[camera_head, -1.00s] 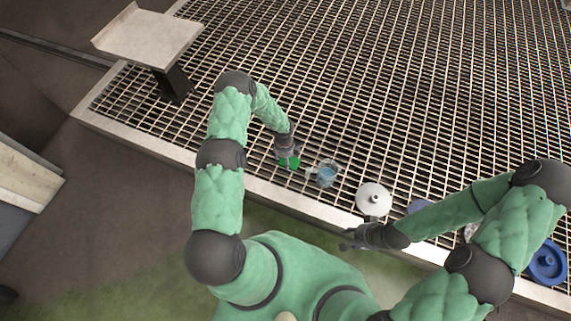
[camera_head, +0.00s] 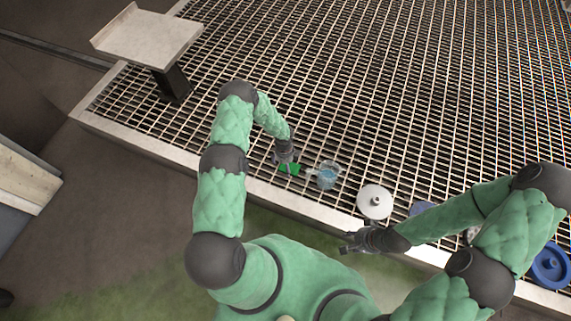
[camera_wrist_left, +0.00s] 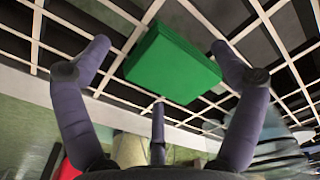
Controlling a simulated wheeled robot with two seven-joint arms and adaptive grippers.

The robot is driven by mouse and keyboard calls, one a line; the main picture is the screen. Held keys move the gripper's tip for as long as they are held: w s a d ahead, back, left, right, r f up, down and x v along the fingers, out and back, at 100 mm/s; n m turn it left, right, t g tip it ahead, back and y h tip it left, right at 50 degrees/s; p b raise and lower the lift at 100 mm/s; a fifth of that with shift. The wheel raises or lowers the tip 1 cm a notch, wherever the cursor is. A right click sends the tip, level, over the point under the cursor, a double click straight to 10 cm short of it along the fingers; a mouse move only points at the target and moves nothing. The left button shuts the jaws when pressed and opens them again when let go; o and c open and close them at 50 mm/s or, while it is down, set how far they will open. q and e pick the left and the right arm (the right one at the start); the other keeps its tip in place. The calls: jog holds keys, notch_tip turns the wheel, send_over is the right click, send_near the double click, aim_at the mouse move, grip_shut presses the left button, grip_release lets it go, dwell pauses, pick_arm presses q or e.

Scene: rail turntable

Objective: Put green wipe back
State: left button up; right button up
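The green wipe (camera_head: 289,169) is a small flat green block on the metal grating, left of a clear cup of bluish liquid. In the left wrist view the wipe (camera_wrist_left: 172,64) lies between and beyond my spread fingers, with a gap on both sides. My left gripper (camera_head: 283,165) is open and empty, close beside the wipe; its fingers (camera_wrist_left: 158,78) also show in the left wrist view. My right gripper (camera_head: 350,243) is near the grating's front edge, away from the wipe. It looks open, with nothing seen in it.
The clear cup (camera_head: 327,176) stands just right of the wipe. A white round lidded thing (camera_head: 375,202) and a blue round thing (camera_head: 550,265) are further right. A raised pale platform (camera_head: 150,38) stands at the back left. The grating behind is clear.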

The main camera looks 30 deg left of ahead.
pick_arm(q)
notch_tip(320, 180, up, 12)
jog(key=p, duration=0.5)
jog(key=s+d+r+n+h, duration=0.3)
jog(key=s+d+n, duration=0.8)
jog(key=d+n, duration=0.15)
jog(key=s+d+r+n, duration=0.2)
jog(key=s+n, duration=0.3)
jog(key=n, duration=0.1)
jog(key=s+d+r+n, duration=0.2)
jog(key=s+r+n, duration=0.1)
jog(key=s+n, duration=0.3)
jog(key=shift+s+t, duration=0.25)
jog(key=shift+t, duration=0.05)
jog(key=shift+r+p, duration=0.15)
jog(key=shift+p, duration=0.15)
jog(key=shift+r+p, duration=0.65)
